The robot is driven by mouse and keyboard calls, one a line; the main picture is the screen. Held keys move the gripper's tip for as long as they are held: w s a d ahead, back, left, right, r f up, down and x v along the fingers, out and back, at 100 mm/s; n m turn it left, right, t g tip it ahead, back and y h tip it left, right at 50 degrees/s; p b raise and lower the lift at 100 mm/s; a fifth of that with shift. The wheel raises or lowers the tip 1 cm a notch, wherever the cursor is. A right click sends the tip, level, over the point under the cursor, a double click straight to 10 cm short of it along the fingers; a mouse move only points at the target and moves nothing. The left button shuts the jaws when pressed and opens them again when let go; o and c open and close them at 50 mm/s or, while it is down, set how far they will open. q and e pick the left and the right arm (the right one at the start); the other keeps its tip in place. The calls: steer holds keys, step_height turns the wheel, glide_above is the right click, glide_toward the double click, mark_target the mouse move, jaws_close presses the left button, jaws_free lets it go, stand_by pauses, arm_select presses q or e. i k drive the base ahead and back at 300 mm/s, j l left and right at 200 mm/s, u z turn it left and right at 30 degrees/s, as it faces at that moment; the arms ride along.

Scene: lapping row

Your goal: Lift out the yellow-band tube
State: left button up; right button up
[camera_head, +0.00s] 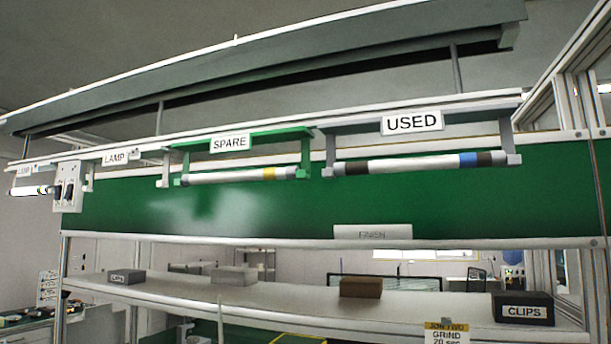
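The yellow-band tube (235,175) is a white tube with a yellow band near its right end. It lies level in the green bracket labelled SPARE (240,138), held between the bracket's two end arms. Neither of my grippers shows in this view.
To the right, a grey bracket labelled USED (360,128) holds a white tube with a blue band and dark ends (415,163). A LAMP bracket (130,157) and a switch box (68,190) are at the left. Below, a shelf (280,293) carries several small boxes, one a CLIPS box (523,309). The green panel (270,210) stands behind the tubes.

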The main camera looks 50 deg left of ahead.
mark_target(269, 174)
steer(key=u, duration=2)
steer(key=i+j+z, duration=0.35)
steer(key=j, duration=0.2)
steer(key=i+j+z, duration=0.4)
steer(key=j, duration=0.25)
steer(key=i+j+z, duration=0.2)
steer(key=j, duration=0.15)
steer(key=k+l, duration=0.2)
steer(key=l, duration=0.15)
steer(key=k+l, duration=0.2)
steer(key=l, duration=0.15)
steer(key=k+l, duration=0.2)
steer(key=l, duration=0.15)
steer(key=i+u, duration=0.05)
